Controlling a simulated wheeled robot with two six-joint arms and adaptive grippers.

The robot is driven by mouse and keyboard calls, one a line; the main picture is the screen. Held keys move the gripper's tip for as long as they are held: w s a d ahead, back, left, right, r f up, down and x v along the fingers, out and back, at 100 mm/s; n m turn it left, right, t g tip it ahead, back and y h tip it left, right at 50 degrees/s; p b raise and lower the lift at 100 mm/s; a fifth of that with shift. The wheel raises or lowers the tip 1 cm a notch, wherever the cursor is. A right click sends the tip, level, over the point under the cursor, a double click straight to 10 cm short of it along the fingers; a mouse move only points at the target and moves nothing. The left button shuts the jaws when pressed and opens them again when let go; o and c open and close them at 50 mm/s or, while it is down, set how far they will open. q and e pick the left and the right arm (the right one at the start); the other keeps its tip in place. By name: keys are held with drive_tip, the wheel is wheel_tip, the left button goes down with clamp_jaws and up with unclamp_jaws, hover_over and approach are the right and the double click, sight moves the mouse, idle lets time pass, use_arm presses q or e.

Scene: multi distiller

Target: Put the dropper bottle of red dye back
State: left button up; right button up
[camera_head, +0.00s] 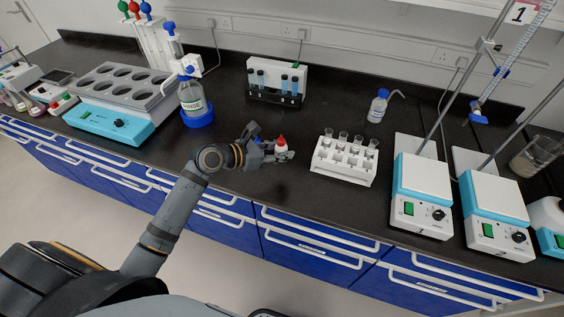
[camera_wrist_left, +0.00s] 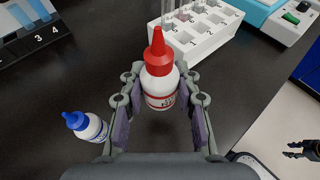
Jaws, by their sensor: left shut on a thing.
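The dropper bottle of red dye (camera_head: 281,146) is white with a red cap and a red-edged label. In the head view it is over the black bench, left of the white tube rack. My left gripper (camera_head: 277,156) is shut on it; in the left wrist view the bottle (camera_wrist_left: 160,86) is between the two finger pads, cap up. I cannot tell whether its base touches the bench. A similar bottle with a blue cap (camera_wrist_left: 86,126) stands just outside the left finger in the wrist view. My right gripper (camera_wrist_left: 304,148) is small at that view's right edge, its opening unclear.
The white tube rack (camera_head: 343,164) with several tubes stands right of the gripper. A numbered rack with blue tubes (camera_head: 275,96) is behind.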

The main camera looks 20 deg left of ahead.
use_arm(q)
hover_over(282, 165)
wheel_tip(282, 165, down, 4)
drive_tip(key=shift+s+f, duration=0.15)
drive_tip(key=shift+f+b, duration=0.3)
drive_tip(key=shift+f, duration=1.4)
drive_tip(key=shift+f, duration=0.1)
drive_tip(key=o, duration=0.9)
drive_tip(key=shift+c, duration=0.2)
drive_tip(key=p+v, duration=0.1)
drive_tip(key=v, duration=1.1)
